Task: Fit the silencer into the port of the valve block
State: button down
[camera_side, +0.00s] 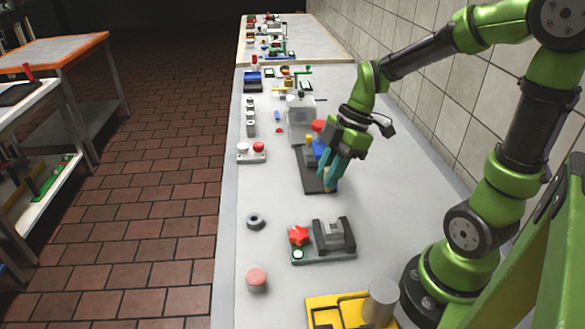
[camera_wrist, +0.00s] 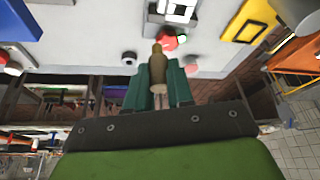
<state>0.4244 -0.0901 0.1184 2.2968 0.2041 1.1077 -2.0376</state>
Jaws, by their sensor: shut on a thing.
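My gripper (camera_side: 332,168) has teal fingers pointing down over the near end of a dark base plate (camera_side: 312,184). It is shut on a tapered, brass-coloured part, which I take to be the silencer (camera_wrist: 157,64); its narrow tip sticks out beyond the fingers in the wrist view. A blue block (camera_side: 319,147) with a yellow part stands on the dark plate, partly behind the fingers; it looks like the valve block. Its port is hidden from view. I cannot tell whether the silencer touches the plate.
A fixture with a red star knob (camera_side: 298,235) and grey jaws stands nearer the side camera. A two-button box (camera_side: 251,152) sits left.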

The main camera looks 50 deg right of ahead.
jog(key=shift+s+a+n+g, duration=0.35)
jog(key=shift+s+n, duration=0.2)
jog(key=shift+n, duration=0.3)
jog(key=shift+s+a+n+g, duration=0.3)
jog(key=shift+s+n, duration=0.25)
jog(key=shift+n, duration=0.25)
jog(key=shift+s+a+n+g, duration=0.35)
jog(key=shift+s+n, duration=0.2)
jog(key=shift+n, duration=0.3)
jog(key=shift+f, duration=0.15)
send_over(330, 230)
jog(key=d, duration=0.2)
jog(key=shift+a+f, duration=0.15)
jog(key=shift+f, duration=1.25)
jog(key=shift+a+f, duration=0.1)
jog(key=shift+f, duration=1.3)
jog(key=shift+f, duration=1.55)
jog(key=c, duration=0.9)
grip_release()
